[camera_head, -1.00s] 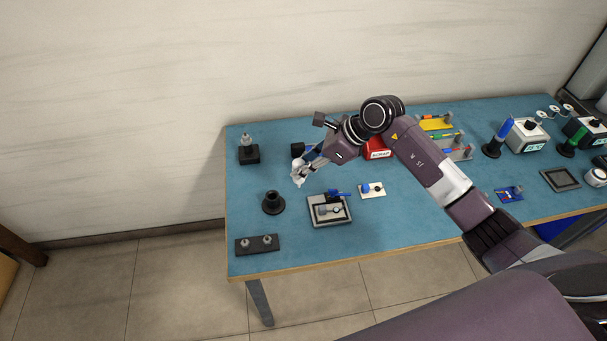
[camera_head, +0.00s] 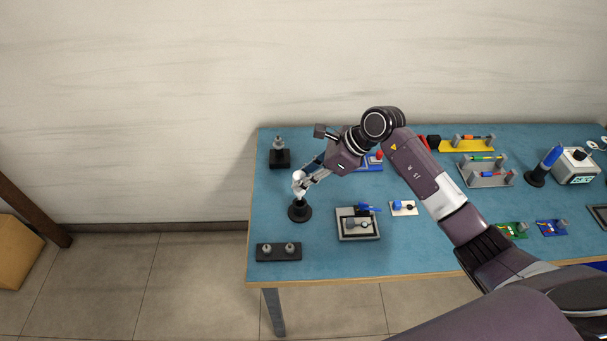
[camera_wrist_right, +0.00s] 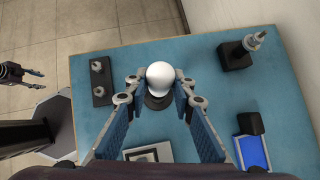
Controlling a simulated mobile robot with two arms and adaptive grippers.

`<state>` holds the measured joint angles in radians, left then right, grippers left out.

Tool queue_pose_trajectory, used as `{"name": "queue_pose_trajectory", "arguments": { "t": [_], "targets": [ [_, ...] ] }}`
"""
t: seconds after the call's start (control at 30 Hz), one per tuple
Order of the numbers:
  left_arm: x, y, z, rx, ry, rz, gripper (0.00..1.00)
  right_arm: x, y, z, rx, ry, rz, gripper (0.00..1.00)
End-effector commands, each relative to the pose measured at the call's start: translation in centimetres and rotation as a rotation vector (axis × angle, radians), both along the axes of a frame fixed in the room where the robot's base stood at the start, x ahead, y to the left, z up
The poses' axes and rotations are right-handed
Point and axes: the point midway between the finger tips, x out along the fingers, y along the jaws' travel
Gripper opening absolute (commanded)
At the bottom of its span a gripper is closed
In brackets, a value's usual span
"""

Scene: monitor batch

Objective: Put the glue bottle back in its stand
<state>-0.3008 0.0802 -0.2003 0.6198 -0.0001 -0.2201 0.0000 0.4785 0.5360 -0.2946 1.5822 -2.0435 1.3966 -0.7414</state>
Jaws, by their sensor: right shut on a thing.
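The white glue bottle (camera_head: 299,183) is held by my right gripper (camera_head: 303,182), whose fingers are closed around it. The black round stand (camera_head: 299,212) sits on the table directly below the bottle in the head view. In the right wrist view the bottle's white rounded top (camera_wrist_right: 160,74) shows between the fingers, with the dark stand (camera_wrist_right: 155,103) partly hidden behind it. I cannot tell whether the bottle's lower end touches the stand. My left gripper (camera_wrist_right: 36,78) shows small at the left edge of the right wrist view, away from the table; its opening is unclear.
A dark plate with two pegs (camera_head: 279,252) lies at the front left. A black block with a metal fitting (camera_head: 280,157) stands at the back left. A framed tray (camera_head: 374,237) and a small white plate (camera_head: 404,208) lie right of the stand. The left table edge is close.

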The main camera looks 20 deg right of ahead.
Motion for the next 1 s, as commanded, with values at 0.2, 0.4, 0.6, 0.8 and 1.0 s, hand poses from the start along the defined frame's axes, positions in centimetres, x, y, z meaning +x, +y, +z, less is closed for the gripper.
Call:
{"name": "queue_pose_trajectory", "arguments": {
  "t": [0.2, 0.4, 0.6, 0.8, 1.0],
  "targets": [
    [0.05, -0.01, -0.07, 0.0, -0.001, 0.0, 0.4, 0.01, 0.01, -0.14, 0.001, 0.0, 0.0, 0.0],
    [0.06, -0.01, -0.06, 0.0, -0.001, 0.0, 0.4, 0.0, 0.02, -0.14, 0.001, 0.0, 0.0, 0.0],
    [0.08, -0.01, -0.37, 0.0, -0.001, 0.0, 0.4, -0.01, 0.02, -0.34, 0.0, -0.001, 0.001, 0.0],
    [0.1, -0.01, -0.76, 0.0, -0.001, 0.0, 0.4, -0.01, 0.05, -0.47, 0.001, -0.001, 0.001, 0.0],
    [0.12, -0.02, -0.69, -0.001, -0.002, 0.001, 0.4, -0.01, 0.05, -0.39, 0.001, 0.0, 0.0, 0.0]
  ]
}}
